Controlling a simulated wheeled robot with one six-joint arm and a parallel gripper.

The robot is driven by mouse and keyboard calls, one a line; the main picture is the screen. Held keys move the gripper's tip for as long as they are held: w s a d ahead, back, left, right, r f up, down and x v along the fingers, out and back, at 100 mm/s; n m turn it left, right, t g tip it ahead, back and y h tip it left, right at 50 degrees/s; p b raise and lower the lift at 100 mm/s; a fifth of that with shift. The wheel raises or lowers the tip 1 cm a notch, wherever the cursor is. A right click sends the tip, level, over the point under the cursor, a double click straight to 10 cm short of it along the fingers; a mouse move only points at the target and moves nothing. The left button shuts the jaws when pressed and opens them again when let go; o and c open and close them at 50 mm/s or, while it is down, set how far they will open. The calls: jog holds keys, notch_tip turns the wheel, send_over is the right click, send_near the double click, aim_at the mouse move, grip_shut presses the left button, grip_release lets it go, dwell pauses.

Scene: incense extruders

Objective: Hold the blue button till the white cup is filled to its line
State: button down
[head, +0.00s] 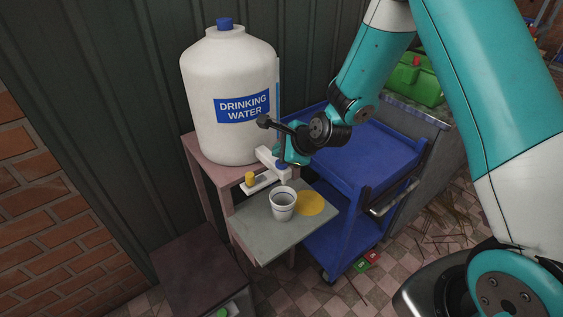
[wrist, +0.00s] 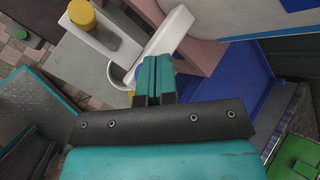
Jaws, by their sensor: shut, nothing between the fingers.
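The white cup (head: 282,211) stands upright on a grey shelf (head: 262,232), below the white dispenser arms. A dark line shows near its rim; I cannot make out the water level. In the wrist view only part of the cup's rim (wrist: 117,76) shows. The blue button (head: 282,166) is on the right-hand white arm, mostly hidden by my gripper (head: 287,161). In the wrist view a sliver of the blue button (wrist: 138,71) shows beside my shut, empty fingers (wrist: 155,66). The fingertips are at the button; I cannot tell whether they press it.
A yellow button (head: 250,179) sits on the left-hand white arm. A large water tank (head: 226,120) stands behind. A yellow disc (head: 310,203) lies right of the cup. A blue cart (head: 345,215) stands close on the right, and a dark box (head: 195,262) at the lower left.

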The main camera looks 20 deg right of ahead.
jog(key=shift+f, duration=0.15)
dwell(0.7)
jog(key=shift+f, duration=0.25)
jog(key=shift+f+b, duration=0.55)
jog(key=shift+b, duration=0.05)
dwell(6.3)
